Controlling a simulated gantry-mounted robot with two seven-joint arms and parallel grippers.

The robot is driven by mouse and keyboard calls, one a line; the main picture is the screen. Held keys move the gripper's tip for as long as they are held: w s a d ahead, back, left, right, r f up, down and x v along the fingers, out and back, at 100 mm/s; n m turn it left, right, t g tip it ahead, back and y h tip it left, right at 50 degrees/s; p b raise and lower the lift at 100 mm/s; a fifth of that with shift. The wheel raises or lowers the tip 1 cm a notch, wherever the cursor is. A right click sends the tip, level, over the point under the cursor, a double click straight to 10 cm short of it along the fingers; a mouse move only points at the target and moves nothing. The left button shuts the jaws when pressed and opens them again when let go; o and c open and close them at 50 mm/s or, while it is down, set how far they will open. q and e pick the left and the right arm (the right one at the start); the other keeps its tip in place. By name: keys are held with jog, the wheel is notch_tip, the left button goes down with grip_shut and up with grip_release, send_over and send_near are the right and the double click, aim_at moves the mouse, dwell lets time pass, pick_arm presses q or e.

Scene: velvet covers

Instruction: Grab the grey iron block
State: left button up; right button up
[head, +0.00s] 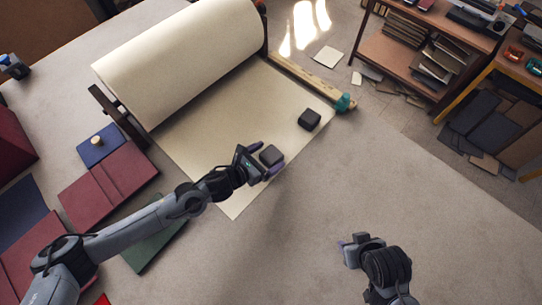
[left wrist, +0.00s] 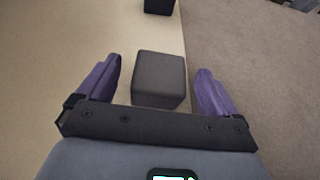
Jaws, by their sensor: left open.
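A dark grey iron block (head: 271,155) sits on the cream paper sheet near its right edge. In the left wrist view the block (left wrist: 158,78) lies between the two purple fingers, with a gap on each side. My left gripper (head: 265,161) is open around it; the left wrist view shows the open gripper (left wrist: 158,85) too. A second dark block (head: 309,120) sits farther along the sheet, near the far corner; it shows at the top of the left wrist view (left wrist: 159,6). My right gripper (head: 345,250) is low over the bare table; its finger gap is hidden.
A large cream paper roll (head: 180,60) stands at the back, with a wooden strip (head: 300,77) and a teal piece (head: 345,103) beside the sheet. The table right of the sheet is clear.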

aim_at(271, 154)
pick_arm(q)
jog(key=x, duration=0.4)
jog(key=shift+d, duration=0.1)
grip_shut()
jog(key=shift+r, duration=0.15)
dwell(0.4)
